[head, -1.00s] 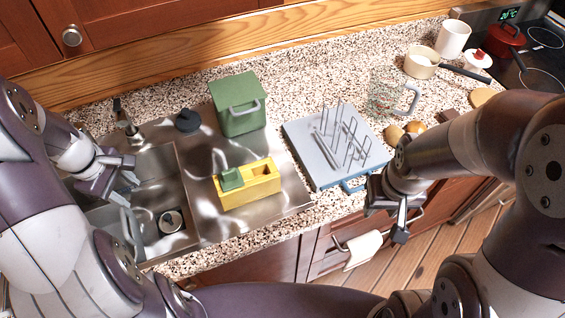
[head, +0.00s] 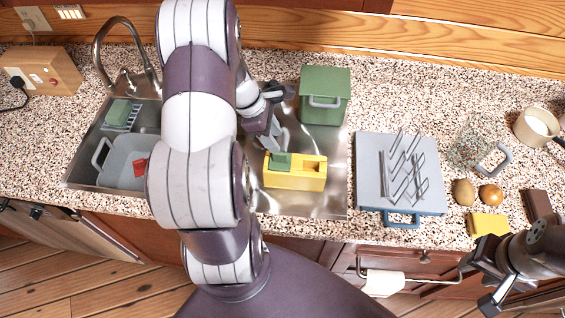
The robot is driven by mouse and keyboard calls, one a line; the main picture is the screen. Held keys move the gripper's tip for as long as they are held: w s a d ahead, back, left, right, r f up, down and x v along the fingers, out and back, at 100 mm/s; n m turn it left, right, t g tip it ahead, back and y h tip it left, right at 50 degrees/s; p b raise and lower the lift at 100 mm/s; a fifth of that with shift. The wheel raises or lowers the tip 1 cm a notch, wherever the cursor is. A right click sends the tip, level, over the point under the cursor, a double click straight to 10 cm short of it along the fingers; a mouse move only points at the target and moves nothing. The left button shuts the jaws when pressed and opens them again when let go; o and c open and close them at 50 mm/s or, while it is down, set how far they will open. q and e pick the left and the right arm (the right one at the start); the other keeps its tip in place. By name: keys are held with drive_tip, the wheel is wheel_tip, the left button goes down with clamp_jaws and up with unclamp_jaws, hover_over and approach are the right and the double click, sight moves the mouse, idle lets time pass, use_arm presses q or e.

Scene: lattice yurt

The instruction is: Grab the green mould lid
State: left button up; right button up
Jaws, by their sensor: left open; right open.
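A small green block-shaped piece (head: 280,162), which may be the mould lid, sits in the left part of a yellow holder (head: 297,184) on the steel drainboard. The holder's right compartment looks empty. A larger green box with a grey handle (head: 325,97) stands behind it. Another green piece (head: 119,111) lies at the back of the sink, so I cannot tell for certain which is the lid. My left gripper (head: 275,138) is open and empty, just behind and above the small green piece. My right gripper (head: 488,301) is open at the lower right, in front of the counter.
The sink at left holds a grey tub (head: 127,158) and a red item (head: 140,166). A grey drying rack with wire prongs (head: 371,165) stands right of the drainboard. A glass jug (head: 466,150), round foods and a yellow block (head: 488,224) lie further right.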

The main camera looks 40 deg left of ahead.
use_arm(q)
drive_tip(key=p, duration=0.1)
hover_over(280, 165)
drive_tip(key=a, duration=0.2)
drive_tip(key=x, duration=0.2)
drive_tip(key=a+x, duration=0.1)
drive_tip(key=x, duration=0.1)
drive_tip(key=shift+f, duration=0.75)
drive_tip(key=shift+w+d, duration=0.1)
drive_tip(key=shift+d, duration=0.1)
drive_tip(key=shift+c, duration=1.2)
drive_tip(key=c, duration=0.5)
clamp_jaws()
